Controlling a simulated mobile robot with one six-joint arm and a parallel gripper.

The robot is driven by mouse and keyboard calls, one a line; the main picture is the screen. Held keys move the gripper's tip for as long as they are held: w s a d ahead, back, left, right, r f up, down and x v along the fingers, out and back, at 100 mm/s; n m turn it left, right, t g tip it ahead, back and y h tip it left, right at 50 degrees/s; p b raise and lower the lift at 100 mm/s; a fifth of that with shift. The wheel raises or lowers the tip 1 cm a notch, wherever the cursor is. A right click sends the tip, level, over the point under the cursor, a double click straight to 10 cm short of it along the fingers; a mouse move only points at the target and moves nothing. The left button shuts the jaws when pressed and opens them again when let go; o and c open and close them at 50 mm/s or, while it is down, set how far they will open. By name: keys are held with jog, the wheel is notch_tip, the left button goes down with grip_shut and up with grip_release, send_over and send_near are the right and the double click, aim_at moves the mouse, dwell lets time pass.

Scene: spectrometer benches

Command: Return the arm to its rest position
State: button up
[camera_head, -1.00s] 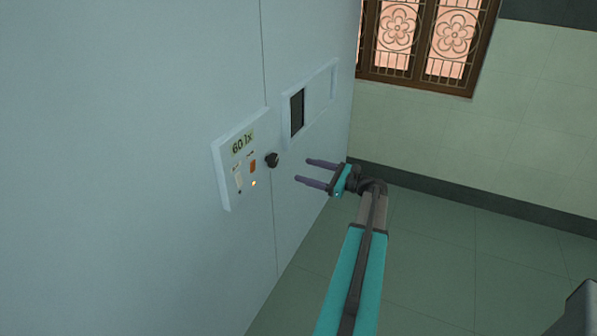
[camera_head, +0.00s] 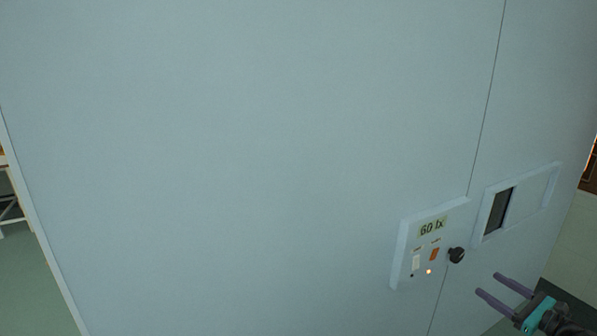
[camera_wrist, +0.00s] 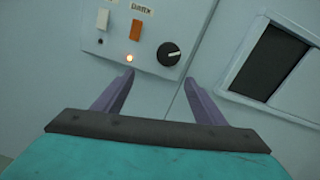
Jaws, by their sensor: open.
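My gripper (camera_head: 499,286) is at the lower right of the head view, its two purple fingers spread apart with nothing between them. In the wrist view the fingers (camera_wrist: 160,88) point toward the wall of a large pale blue cabinet (camera_head: 250,150). A control panel (camera_head: 405,243) on that wall carries a "60 lx" display, a white switch, an orange switch and a lit orange lamp. A black knob (camera_head: 456,255) sits at its right side. The knob also shows in the wrist view (camera_wrist: 170,54), beyond the fingertips and apart from them.
A framed dark window (camera_head: 498,210) is set in the cabinet wall right of the panel. A thin seam runs down the wall between them. Green floor (camera_head: 40,285) and part of a white-legged stand (camera_head: 10,205) show at the far left.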

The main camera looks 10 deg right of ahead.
jog(key=w+a+f+n+g+y, duration=0.25)
jog(key=w+a+f, duration=0.35)
jog(key=a+f, duration=0.4)
jog(key=a+f+n+g+y, duration=0.1)
jog(key=a+f+n+g, duration=0.2)
jog(key=a+f, duration=0.5)
jog(key=s+a+f+n+g, duration=0.1)
jog(key=a+f+n+g, duration=0.25)
jog(key=a, duration=0.75)
jog(key=a+f+n+g+y, duration=0.1)
jog(key=a+f+n+g, duration=0.2)
jog(key=a+f, duration=0.55)
jog(key=s+a+f+n+g+h, duration=0.1)
jog(key=s+a+f+n+g, duration=0.15)
jog(key=a, duration=0.25)
jog(key=s+a+f+n+g, duration=0.1)
jog(key=s+a+f+n, duration=0.15)
jog(key=a, duration=0.35)
jog(key=s+a+f+n+g+h, duration=0.2)
jog(key=s+n, duration=0.2)
jog(key=s, duration=0.3)
jog(key=s+a+f+n+g+h, duration=0.3)
jog(key=s+n, duration=0.2)
jog(key=s, duration=0.3)
jog(key=s+a+f+n+g+h, duration=0.2)
jog(key=s+a+f+n+h, duration=0.1)
jog(key=s+n, duration=0.2)
jog(key=shift+s+a+f, duration=0.2)
jog(key=shift+s+a, duration=0.05)
jog(key=shift+s, duration=0.9)
